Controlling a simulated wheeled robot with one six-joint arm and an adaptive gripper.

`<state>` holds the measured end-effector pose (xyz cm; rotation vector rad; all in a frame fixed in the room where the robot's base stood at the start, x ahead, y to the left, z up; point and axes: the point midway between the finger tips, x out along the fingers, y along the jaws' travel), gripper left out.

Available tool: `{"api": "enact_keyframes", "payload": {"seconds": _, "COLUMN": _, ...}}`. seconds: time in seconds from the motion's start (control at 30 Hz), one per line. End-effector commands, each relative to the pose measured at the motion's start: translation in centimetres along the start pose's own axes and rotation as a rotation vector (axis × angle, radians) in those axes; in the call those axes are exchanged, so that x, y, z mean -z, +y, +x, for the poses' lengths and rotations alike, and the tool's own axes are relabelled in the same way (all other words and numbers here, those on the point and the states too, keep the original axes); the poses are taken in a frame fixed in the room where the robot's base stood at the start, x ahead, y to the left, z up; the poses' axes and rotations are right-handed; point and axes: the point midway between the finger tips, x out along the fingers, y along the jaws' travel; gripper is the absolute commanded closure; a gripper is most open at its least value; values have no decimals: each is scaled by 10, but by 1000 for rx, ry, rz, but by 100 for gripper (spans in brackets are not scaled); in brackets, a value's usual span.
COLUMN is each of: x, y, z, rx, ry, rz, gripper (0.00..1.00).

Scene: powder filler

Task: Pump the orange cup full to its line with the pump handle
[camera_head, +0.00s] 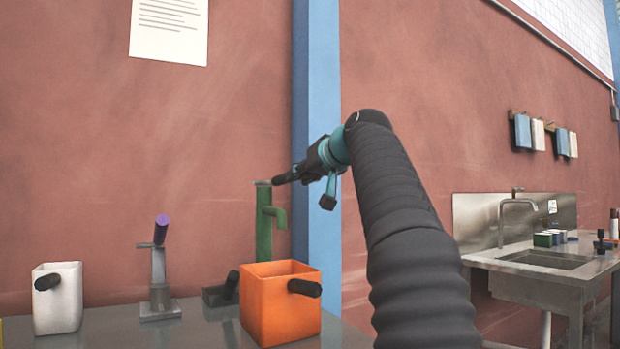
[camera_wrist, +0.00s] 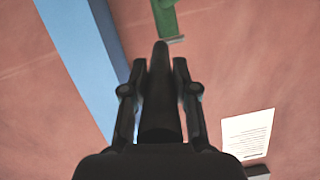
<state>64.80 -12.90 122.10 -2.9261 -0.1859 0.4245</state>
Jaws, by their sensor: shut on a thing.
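The orange cup (camera_head: 278,312) is a square box with a black side handle. It stands upright on the metal table, below the spout of the green pump (camera_head: 264,225). The cup's opening shows, but its level and line cannot be made out. The pump's black handle (camera_head: 281,180) sticks out at the top of the pump towards my gripper. My gripper (camera_head: 305,170) is shut on this handle. In the wrist view the dark handle (camera_wrist: 160,85) lies between the two fingers, with part of the green pump (camera_wrist: 167,18) beyond its tip.
A white cup (camera_head: 57,300) and a grey pump with a purple handle (camera_head: 162,230) stand to the left. A black object (camera_head: 220,291) lies beside the orange cup. A blue post (camera_head: 315,90) rises behind my gripper. A sink (camera_head: 545,260) is at the right.

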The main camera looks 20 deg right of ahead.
Motion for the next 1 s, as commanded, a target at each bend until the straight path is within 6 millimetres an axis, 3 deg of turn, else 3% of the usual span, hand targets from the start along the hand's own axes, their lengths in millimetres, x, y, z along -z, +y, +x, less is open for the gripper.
{"api": "enact_keyframes", "payload": {"seconds": 0.1, "x": -2, "y": 0, "z": 1, "rx": 1, "ry": -6, "rz": 1, "gripper": 100}}
{"api": "enact_keyframes", "payload": {"seconds": 0.13, "x": -2, "y": 1, "z": 1, "rx": 1, "ry": -7, "rz": 1, "gripper": 64}}
{"api": "enact_keyframes", "payload": {"seconds": 0.2, "x": -2, "y": 1, "z": 0, "rx": 0, "ry": -6, "rz": 1, "gripper": 47}}
{"api": "enact_keyframes", "payload": {"seconds": 0.63, "x": -1, "y": 3, "z": -8, "rx": -4, "ry": -3, "rz": 2, "gripper": 46}}
{"api": "enact_keyframes", "payload": {"seconds": 1.0, "x": 0, "y": 3, "z": -75, "rx": -5, "ry": -1, "rz": 2, "gripper": 46}}
